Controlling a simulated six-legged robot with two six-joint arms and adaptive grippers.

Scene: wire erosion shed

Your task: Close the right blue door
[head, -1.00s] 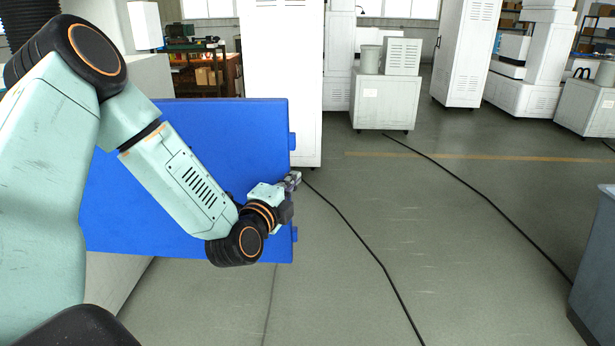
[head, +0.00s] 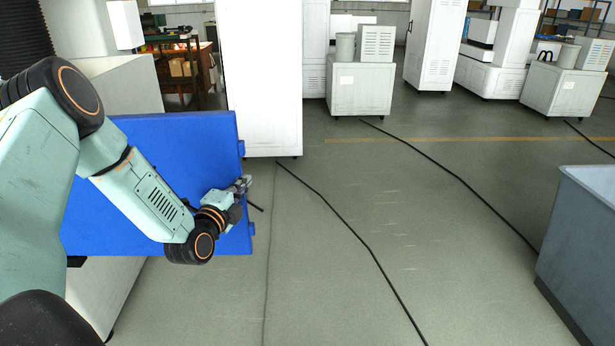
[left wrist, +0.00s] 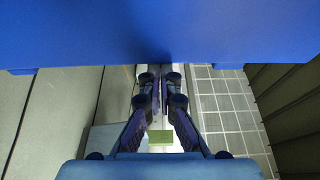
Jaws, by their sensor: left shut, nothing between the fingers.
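One blue door (head: 190,135) stands open as a flat upright panel at the left of the head view, with small tabs on its right edge. My left gripper (head: 243,184) is in front of the panel near that right edge, shut with nothing in it. In the left wrist view the blue panel (left wrist: 90,32) fills the top, and the gripper fingers (left wrist: 162,85) point up towards its lower edge. I cannot tell whether they touch it. My left arm hides part of the panel. The right gripper is not in view.
A pale machine body (head: 125,80) stands behind the door at left. A tall white cabinet (head: 265,80) is just beyond it. A grey bin (head: 585,240) stands at right. Black cables (head: 350,228) cross the otherwise clear floor in the middle.

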